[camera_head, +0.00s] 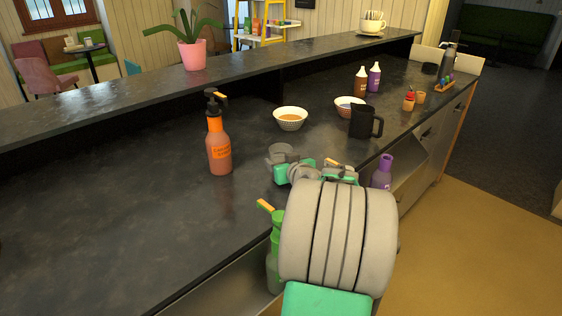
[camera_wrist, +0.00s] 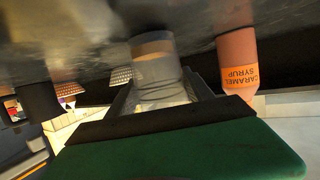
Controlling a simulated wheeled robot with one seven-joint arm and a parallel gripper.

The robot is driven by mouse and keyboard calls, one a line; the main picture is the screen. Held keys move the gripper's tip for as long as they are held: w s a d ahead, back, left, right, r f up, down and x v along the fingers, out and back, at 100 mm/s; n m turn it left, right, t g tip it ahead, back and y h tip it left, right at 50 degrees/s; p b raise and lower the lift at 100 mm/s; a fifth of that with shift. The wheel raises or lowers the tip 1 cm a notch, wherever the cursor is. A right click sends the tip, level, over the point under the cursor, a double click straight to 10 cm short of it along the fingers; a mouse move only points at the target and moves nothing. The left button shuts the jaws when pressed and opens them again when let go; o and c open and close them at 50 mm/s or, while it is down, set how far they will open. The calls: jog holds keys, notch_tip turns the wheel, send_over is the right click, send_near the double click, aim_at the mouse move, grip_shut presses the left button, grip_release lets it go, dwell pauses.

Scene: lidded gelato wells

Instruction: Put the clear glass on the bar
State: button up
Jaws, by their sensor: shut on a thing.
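The clear glass (camera_head: 282,152) is at my gripper (camera_head: 284,168), over the near counter. In the wrist view, which is upside down, the glass (camera_wrist: 160,75) sits between my fingers, and my gripper (camera_wrist: 165,95) is shut on it. I cannot tell whether the glass touches the counter. The bar (camera_head: 120,95) is the raised dark ledge running along the back of the counter. My arm hides part of the counter front.
A caramel syrup bottle (camera_head: 219,145) stands left of the glass; it also shows in the wrist view (camera_wrist: 237,55). Bowls (camera_head: 290,118) and a black mug (camera_head: 364,121) stand behind. A potted plant (camera_head: 193,54) and a cup (camera_head: 371,24) are on the ledge, with free room between.

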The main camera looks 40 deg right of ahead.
jog(key=shift+f, duration=0.15)
jog(key=o, duration=1.7)
jog(key=shift+r, duration=0.4)
jog(key=b+v, duration=0.1)
jog(key=v, duration=1.1)
jog(key=shift+f, duration=0.2)
